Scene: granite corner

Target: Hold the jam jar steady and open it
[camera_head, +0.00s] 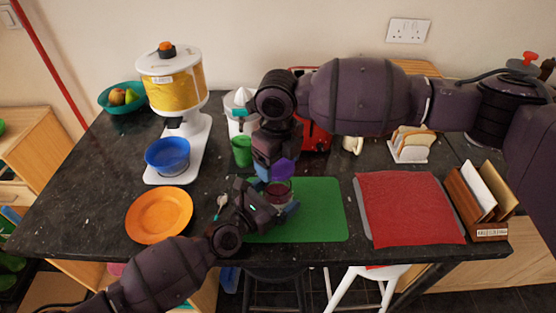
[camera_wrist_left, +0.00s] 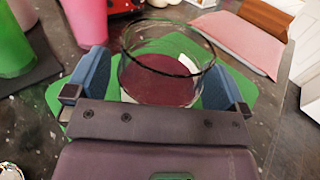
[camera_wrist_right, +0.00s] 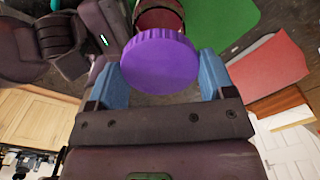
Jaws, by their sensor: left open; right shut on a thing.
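The jam jar (camera_wrist_left: 160,85) is clear glass with dark red jam in its lower part. It stands upright on the green mat (camera_head: 322,212), and its top is uncovered in the left wrist view. My left gripper (camera_head: 275,198) is open, with one blue finger on each side of the jar. My right gripper (camera_wrist_right: 157,72) is shut on the purple lid (camera_wrist_right: 158,65). In the head view the lid (camera_head: 283,169) is just above the jar (camera_head: 278,191), apart from its rim. The left gripper partly hides the jar there.
An orange plate (camera_head: 159,215) and a white machine with a blue bowl (camera_head: 168,155) stand at the left. A green cup (camera_head: 241,152) and a red toaster (camera_head: 316,137) are behind the mat. A red cloth (camera_head: 410,207) and a letter rack (camera_head: 490,230) lie right. The mat's right part is clear.

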